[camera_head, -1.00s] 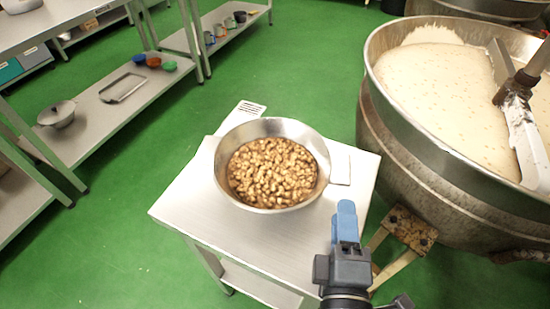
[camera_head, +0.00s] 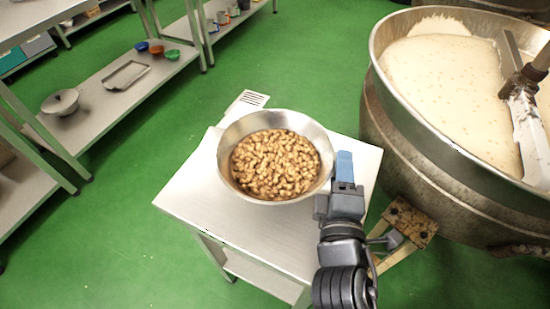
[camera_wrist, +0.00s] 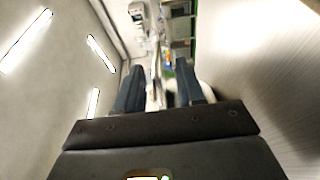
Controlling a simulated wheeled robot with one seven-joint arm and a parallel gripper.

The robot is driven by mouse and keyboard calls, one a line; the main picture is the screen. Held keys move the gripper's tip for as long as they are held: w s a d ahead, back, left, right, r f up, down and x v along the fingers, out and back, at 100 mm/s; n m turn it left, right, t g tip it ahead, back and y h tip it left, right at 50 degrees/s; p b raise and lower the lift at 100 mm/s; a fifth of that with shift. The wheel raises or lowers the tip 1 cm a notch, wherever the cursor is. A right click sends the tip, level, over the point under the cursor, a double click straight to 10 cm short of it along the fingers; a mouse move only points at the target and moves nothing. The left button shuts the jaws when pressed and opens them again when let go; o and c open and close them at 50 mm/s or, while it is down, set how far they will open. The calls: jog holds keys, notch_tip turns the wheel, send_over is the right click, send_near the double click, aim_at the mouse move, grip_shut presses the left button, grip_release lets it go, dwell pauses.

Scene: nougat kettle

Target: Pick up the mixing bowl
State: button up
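The mixing bowl (camera_head: 265,119) is a shiny steel bowl full of brown nuts (camera_head: 274,165). It stands upright on a small white-topped table (camera_head: 190,200). My gripper (camera_head: 344,157) has blue fingers and is at the bowl's right rim in the head view. In the wrist view the two fingers (camera_wrist: 160,68) are apart, with a gap between them. A thin pale edge shows in the gap; I cannot tell for sure if it is the rim. Contact with the bowl is not clear.
A large steel kettle (camera_head: 410,125) of pale nougat with a mixing arm (camera_head: 525,110) stands close on the right. Green floor between is clear.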

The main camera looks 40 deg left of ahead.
grip_shut()
jog(key=shift+r, duration=0.15)
dwell(0.4)
